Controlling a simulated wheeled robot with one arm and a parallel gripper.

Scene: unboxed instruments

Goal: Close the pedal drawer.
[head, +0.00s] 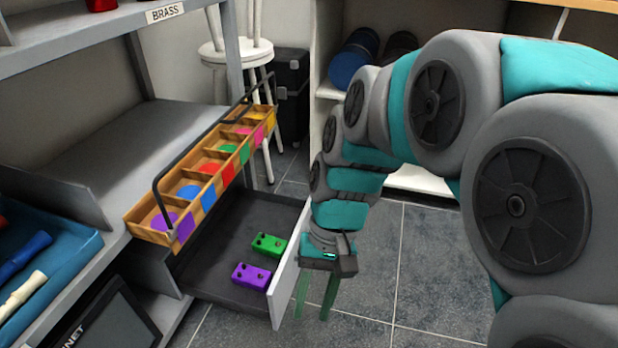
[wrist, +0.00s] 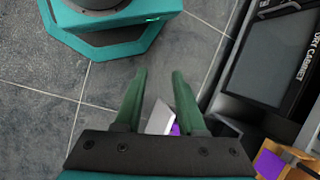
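The pedal drawer (head: 215,262) is pulled out under the shelf, with its white front panel (head: 288,265) facing right. A green pedal (head: 269,245) and a purple pedal (head: 251,277) lie in it. My gripper (head: 314,312) points down just to the right of the front panel, on its outer side; I cannot tell whether it touches it. In the wrist view my gripper (wrist: 157,75) has its two green fingers apart with nothing held. A corner of the white panel (wrist: 160,118) and a bit of the purple pedal (wrist: 175,129) show beyond and between the finger bases.
A wooden divided tray (head: 136,217) with coloured compartments and a dark handle overhangs the drawer from the shelf. A blue tray (head: 75,262) is at the left, above a dark case (head: 112,325). A white stool (head: 240,50) stands behind. Tiled floor (head: 375,280) to the right is clear.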

